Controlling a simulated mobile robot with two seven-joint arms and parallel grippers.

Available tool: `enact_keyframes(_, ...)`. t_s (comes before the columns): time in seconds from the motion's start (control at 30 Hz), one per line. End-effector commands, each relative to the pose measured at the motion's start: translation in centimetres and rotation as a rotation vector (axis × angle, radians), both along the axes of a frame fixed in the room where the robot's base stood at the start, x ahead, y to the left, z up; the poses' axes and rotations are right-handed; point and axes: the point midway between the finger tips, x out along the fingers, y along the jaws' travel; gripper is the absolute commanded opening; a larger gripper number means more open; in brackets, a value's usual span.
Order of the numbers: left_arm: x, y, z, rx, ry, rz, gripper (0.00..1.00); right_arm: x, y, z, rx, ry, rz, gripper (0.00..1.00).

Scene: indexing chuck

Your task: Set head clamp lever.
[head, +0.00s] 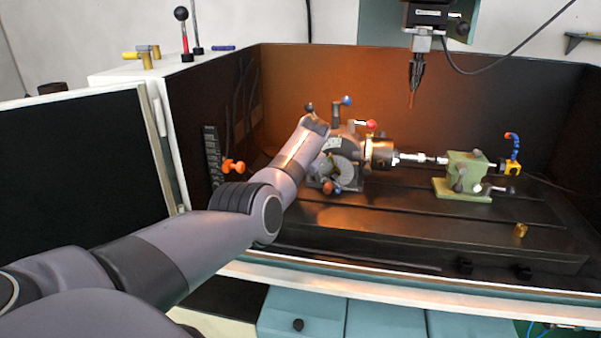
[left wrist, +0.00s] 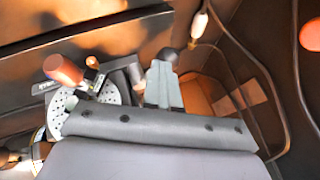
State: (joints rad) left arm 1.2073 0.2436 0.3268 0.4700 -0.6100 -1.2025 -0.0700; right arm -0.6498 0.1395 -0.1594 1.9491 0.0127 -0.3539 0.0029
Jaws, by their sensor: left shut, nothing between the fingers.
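The grey indexing head (head: 345,165) stands on the machine table with its chuck (head: 380,151) facing right. Levers with a blue knob (head: 347,100), a red knob (head: 371,124) and a dark knob (head: 310,107) rise around it; no label shows which is the head clamp lever. My left arm reaches to the head's left side and hides part of it. In the left wrist view my left gripper (left wrist: 164,72) is shut and empty, with a dark round knob (left wrist: 168,54) at its fingertips; contact is unclear. The perforated index plate (left wrist: 95,100) and brown crank knob (left wrist: 62,70) are beside it.
A green tailstock (head: 465,175) stands to the right on the slotted table (head: 400,215). A spindle tool (head: 415,75) hangs above. An orange knob (head: 233,166) is at the left enclosure wall. The front table area is mostly clear.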

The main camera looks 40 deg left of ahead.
Motion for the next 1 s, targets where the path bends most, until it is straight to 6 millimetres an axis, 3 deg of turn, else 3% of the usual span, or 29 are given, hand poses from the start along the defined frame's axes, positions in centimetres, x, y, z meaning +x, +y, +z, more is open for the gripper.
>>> enact_keyframes(1.0,-0.4,1.6,-0.4,0.0,0.011,0.008,0.0,0.0,0.0,-0.6,0.0,0.0,0.0,0.0)
